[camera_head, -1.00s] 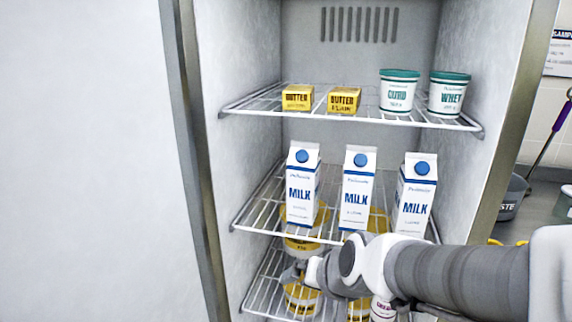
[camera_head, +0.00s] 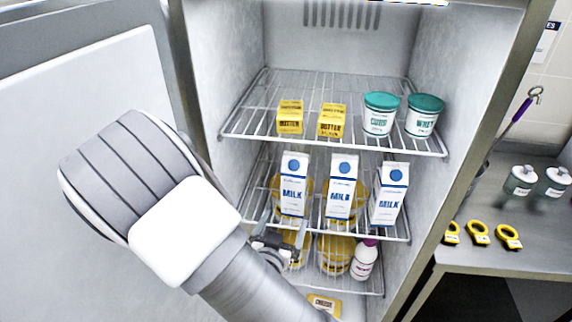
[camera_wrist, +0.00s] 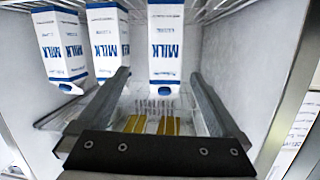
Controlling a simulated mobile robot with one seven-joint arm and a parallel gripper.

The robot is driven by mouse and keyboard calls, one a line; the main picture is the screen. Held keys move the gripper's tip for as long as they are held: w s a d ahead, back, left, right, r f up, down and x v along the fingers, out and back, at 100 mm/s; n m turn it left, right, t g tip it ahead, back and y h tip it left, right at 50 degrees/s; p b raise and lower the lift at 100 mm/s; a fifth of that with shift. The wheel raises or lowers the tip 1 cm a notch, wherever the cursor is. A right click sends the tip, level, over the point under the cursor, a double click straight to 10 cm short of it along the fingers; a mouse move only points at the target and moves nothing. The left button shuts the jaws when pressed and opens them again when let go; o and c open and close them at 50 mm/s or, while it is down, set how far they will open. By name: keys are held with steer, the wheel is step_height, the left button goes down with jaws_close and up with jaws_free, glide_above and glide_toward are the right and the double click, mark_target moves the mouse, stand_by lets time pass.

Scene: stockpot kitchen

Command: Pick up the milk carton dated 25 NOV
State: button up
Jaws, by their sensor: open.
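Three white and blue milk cartons stand upright in a row on the fridge's middle shelf in the head view: left carton (camera_head: 294,190), middle carton (camera_head: 341,190), right carton (camera_head: 388,196). Their dates are too small to read. My gripper (camera_head: 282,232) is open and empty near the shelf's front edge, low by the left carton. In the wrist view my gripper (camera_wrist: 160,78) has its two fingers spread, with one carton (camera_wrist: 165,42) showing between and beyond them. Two other cartons show to the left in that view. I cannot tell which carton is between the fingers.
The upper wire shelf (camera_head: 300,143) holds two yellow butter packs (camera_head: 290,117) and two green-lidded tubs (camera_head: 381,114). The open door (camera_head: 90,95) is left; a counter (camera_head: 500,259) is right.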

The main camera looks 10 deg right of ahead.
steer(key=r+b, duration=0.1)
steer(key=b, duration=0.1)
steer(key=r+t+b, duration=0.1)
steer(key=w+r+n+t+b, duration=0.1)
steer(key=r+b, duration=0.1)
steer(key=shift+w+a+r+h+b, duration=0.1)
steer(key=shift+a+h+b, duration=0.2)
steer(key=shift+a+h, duration=0.1)
steer(key=shift+w+d+b, duration=0.1)
steer(key=shift+d+b, duration=0.05)
steer(key=shift+b, duration=0.35)
steer(key=shift+w+d+b, duration=0.1)
steer(key=shift+d+b, duration=0.05)
steer(key=shift+b, duration=0.75)
